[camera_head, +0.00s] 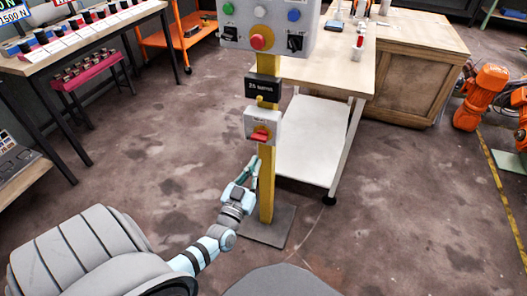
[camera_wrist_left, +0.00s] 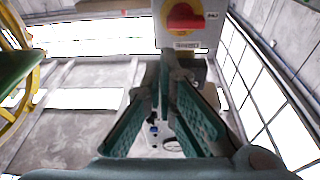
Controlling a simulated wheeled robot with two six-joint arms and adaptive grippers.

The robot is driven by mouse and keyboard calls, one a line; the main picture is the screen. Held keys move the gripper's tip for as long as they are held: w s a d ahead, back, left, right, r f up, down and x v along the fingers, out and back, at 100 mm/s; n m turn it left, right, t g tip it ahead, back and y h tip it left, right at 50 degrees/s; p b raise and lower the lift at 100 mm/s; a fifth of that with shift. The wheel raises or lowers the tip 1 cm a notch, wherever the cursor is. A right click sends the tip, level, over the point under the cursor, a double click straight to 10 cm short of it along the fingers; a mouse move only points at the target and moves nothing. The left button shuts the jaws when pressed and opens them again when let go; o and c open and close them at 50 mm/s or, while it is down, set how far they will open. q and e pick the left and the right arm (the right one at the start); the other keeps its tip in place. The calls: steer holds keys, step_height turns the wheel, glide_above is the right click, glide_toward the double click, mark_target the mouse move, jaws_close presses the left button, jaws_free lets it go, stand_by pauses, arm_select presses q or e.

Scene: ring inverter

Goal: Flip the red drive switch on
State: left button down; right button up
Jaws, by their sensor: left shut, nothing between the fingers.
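The red drive switch (camera_head: 261,133) is a red handle on a yellow disc, on a small grey box (camera_head: 249,125) fixed to the yellow post (camera_head: 267,185). In the left wrist view the red handle (camera_wrist_left: 185,17) shows at the top, on its yellow disc, and looks roughly crosswise. My left gripper (camera_head: 252,163) is shut and empty, just below the box and beside the post. In the left wrist view its fingertips (camera_wrist_left: 164,62) point up toward the box's lower edge, apart from the handle. My right gripper is not in view.
Above the switch is a black label plate (camera_head: 263,86) and a larger control panel (camera_head: 268,27) with several buttons. A wooden table (camera_head: 330,62) with a white lower shelf (camera_head: 308,140) stands behind the post. The floor left of the post is clear.

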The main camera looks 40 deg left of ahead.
mark_target(263, 130)
arm_select(q)
steer(key=shift+n+t+y, duration=0.5)
steer(key=b+x, duration=0.1)
steer(key=x, duration=0.2)
steer(key=b+x, duration=0.2)
steer(key=x, duration=0.1)
steer(key=b+x, duration=0.1)
steer(key=x, duration=0.3)
steer(key=shift+a+b, duration=0.35)
steer(key=shift+a, duration=0.1)
steer(key=shift+f+b, duration=0.35)
steer(key=shift+f, duration=0.05)
steer(key=shift+s, duration=0.1)
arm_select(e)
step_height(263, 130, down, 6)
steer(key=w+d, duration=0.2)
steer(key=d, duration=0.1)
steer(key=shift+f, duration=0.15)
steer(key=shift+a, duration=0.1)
arm_select(q)
steer(key=shift+d+m, duration=0.1)
steer(key=shift+m, duration=0.4)
steer(key=shift+h, duration=0.3)
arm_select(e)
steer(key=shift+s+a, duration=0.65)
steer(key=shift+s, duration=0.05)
